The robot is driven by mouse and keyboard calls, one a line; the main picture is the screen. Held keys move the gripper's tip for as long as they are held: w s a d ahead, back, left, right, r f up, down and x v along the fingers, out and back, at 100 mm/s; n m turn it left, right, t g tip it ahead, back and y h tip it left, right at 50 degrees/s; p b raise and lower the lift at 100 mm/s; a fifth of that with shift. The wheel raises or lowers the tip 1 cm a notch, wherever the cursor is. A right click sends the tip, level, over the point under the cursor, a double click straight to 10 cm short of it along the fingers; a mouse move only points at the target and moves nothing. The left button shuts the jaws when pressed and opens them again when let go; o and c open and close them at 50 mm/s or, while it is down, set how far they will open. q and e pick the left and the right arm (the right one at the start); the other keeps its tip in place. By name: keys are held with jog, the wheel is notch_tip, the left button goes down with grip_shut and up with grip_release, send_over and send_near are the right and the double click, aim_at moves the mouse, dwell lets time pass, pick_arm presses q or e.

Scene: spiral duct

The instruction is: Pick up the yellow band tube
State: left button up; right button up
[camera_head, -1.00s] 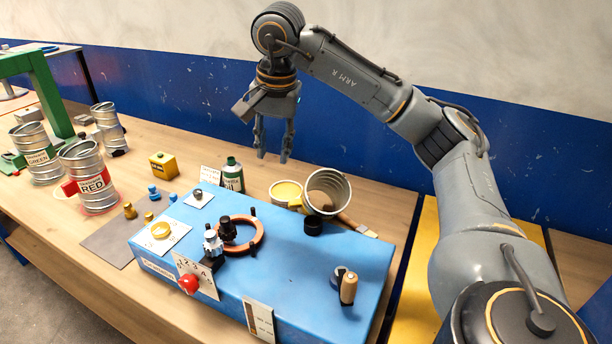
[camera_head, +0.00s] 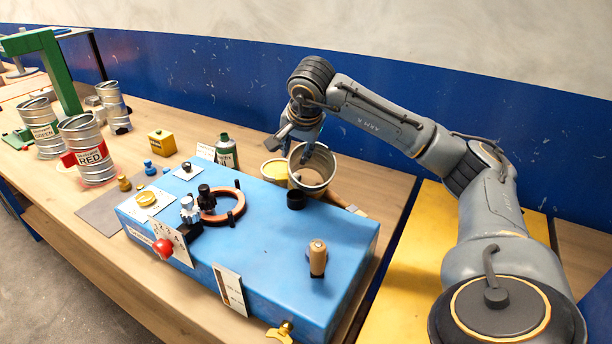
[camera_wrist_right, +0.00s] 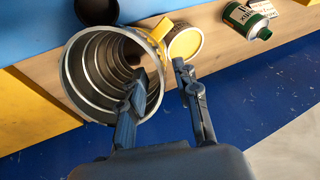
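The yellow band tube is a ridged metal tube (camera_head: 318,178) with its open mouth up, behind the blue box in the head view. In the right wrist view the same tube (camera_wrist_right: 92,75) shows its ribbed inside, with a strip of yellow by the rim. My right gripper (camera_head: 303,154) has come down at the tube's rim. In the wrist view its fingers (camera_wrist_right: 158,78) are apart, one over the mouth and the other outside the rim. Whether they touch the wall is not clear. My left gripper is out of view.
A yellow-topped can (camera_head: 275,171) stands close beside the tube, with a green bottle (camera_head: 227,152) further left. The blue box (camera_head: 265,240) with knobs and a red button lies in front. Tubes labelled RED (camera_head: 90,152) and GREEN (camera_head: 44,130) stand at left.

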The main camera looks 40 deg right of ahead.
aim_at(292, 161)
jog(key=p+x, duration=0.1)
jog(key=x, duration=0.3)
jog(key=shift+w+f, duration=0.15)
jog(key=shift+w, duration=0.05)
jog(key=shift+w+f+p, duration=0.15)
jog(key=shift+f+p, duration=0.1)
jog(key=shift+p, duration=0.05)
jog(key=shift+d+f, duration=0.1)
jog(key=shift+f, duration=0.05)
grip_shut()
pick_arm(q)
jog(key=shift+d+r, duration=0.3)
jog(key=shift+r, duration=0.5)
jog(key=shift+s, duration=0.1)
